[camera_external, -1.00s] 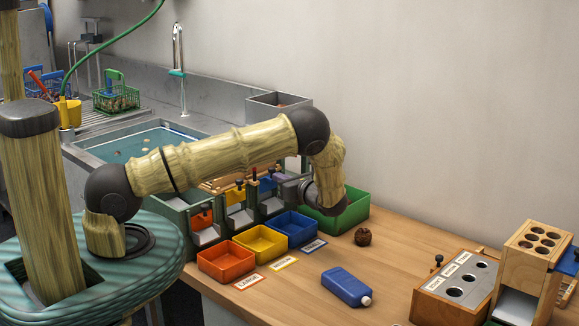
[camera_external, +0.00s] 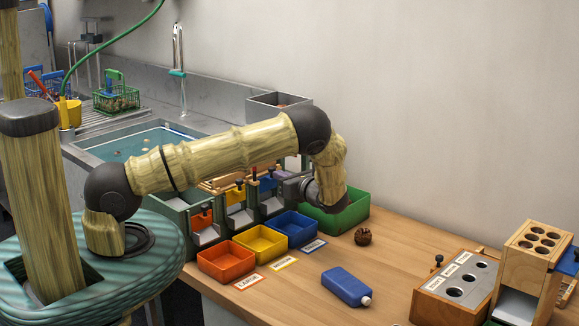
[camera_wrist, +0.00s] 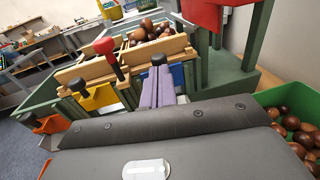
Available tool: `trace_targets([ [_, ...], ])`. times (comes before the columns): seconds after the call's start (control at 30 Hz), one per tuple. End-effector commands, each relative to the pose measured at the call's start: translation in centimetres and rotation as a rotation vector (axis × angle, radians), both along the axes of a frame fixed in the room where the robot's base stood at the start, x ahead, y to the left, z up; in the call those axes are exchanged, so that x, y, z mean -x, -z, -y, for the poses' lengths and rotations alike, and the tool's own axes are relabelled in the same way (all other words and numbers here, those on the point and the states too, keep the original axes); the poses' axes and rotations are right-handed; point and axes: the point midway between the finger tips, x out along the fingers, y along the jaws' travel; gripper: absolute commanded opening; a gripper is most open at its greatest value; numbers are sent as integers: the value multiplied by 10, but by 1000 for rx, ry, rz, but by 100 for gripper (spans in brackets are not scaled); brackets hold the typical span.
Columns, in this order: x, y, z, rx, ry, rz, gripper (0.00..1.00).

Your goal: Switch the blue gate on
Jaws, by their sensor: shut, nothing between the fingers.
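The blue gate (camera_wrist: 178,75) shows in the wrist view at the front of the green sorter, with a black knob (camera_wrist: 158,59) above it. My gripper's purple fingers (camera_wrist: 158,92) are shut and empty, just in front of the blue gate and below its knob. They overlap part of the gate in this view; I cannot tell whether they touch it. In the external view my gripper (camera_external: 281,176) is beside the blue gate (camera_external: 267,184), to its right. The yellow gate (camera_wrist: 100,97) and orange gate (camera_wrist: 50,123) stand to the left.
Red-knobbed lever (camera_wrist: 105,47) rises near the wooden rails. Chestnuts (camera_wrist: 150,32) lie behind the rails. Orange (camera_external: 226,270), yellow (camera_external: 282,247) and blue (camera_external: 313,232) trays stand in front of the sorter. A green bin (camera_external: 350,213) stands right; a blue bottle (camera_external: 346,287) lies on the table.

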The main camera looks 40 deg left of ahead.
Motion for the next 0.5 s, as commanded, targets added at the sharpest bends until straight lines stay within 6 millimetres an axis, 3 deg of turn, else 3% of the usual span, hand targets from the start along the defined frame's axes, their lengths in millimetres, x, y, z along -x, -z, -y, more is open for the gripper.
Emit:
trace_targets([
  [0.17,3,26,26,2,7,0,0],
  [0.5,13,17,93,3,6,2,0],
])
